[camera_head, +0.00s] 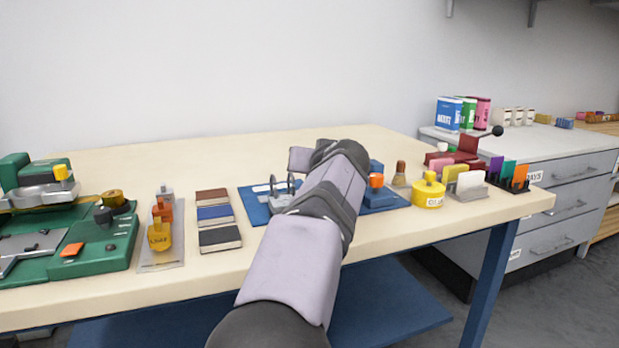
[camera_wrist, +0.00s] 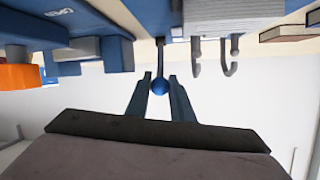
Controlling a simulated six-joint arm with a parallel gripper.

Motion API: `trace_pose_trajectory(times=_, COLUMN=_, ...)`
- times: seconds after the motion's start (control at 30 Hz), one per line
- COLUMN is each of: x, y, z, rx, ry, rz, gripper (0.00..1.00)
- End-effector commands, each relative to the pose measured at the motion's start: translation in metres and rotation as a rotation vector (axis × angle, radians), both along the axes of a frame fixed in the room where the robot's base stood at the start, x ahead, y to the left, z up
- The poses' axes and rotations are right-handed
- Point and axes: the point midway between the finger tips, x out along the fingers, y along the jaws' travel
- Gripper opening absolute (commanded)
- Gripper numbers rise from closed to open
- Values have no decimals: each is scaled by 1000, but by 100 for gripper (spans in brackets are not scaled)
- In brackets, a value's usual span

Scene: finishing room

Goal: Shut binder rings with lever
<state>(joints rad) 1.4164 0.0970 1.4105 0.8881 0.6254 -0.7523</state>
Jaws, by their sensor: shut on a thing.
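The blue binder (camera_head: 257,207) lies flat on the bench, partly hidden behind my arm in the head view. Its grey metal rings (camera_head: 283,187) stand up from it. In the wrist view, which looks upside down, two hooked ring parts (camera_wrist: 197,58) stick out beside the lever (camera_wrist: 160,55), their curved ends free. The lever is a thin dark rod with a round blue knob (camera_wrist: 160,87). My gripper (camera_wrist: 160,82) is shut on this knob, one finger on each side. In the head view my arm hides the gripper and the lever.
An orange knob (camera_head: 376,181) on a blue block stands right of my arm. A yellow round container (camera_head: 428,192) and a card holder (camera_head: 468,190) stand farther right. The bench behind is clear.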

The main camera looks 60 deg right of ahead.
Motion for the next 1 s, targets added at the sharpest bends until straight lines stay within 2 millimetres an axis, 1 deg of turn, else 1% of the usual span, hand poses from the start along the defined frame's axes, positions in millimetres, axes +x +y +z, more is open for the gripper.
trace_pose_trajectory(times=0.03, x=-1, y=0, z=-2, rx=-4, ry=-4, rz=-1, gripper=0)
trace_pose_trajectory(times=0.6, x=-1, y=1, z=0, rx=-11, ry=-12, rz=0, gripper=0)
trace_pose_trajectory(times=0.63, x=-1, y=1, z=0, rx=-11, ry=-12, rz=0, gripper=28)
trace_pose_trajectory(times=0.67, x=-1, y=1, z=0, rx=-11, ry=-12, rz=0, gripper=35)
trace_pose_trajectory(times=0.7, x=-1, y=1, z=0, rx=-11, ry=-12, rz=0, gripper=40)
trace_pose_trajectory(times=1.0, x=-1, y=1, z=0, rx=-12, ry=-12, rz=0, gripper=40)
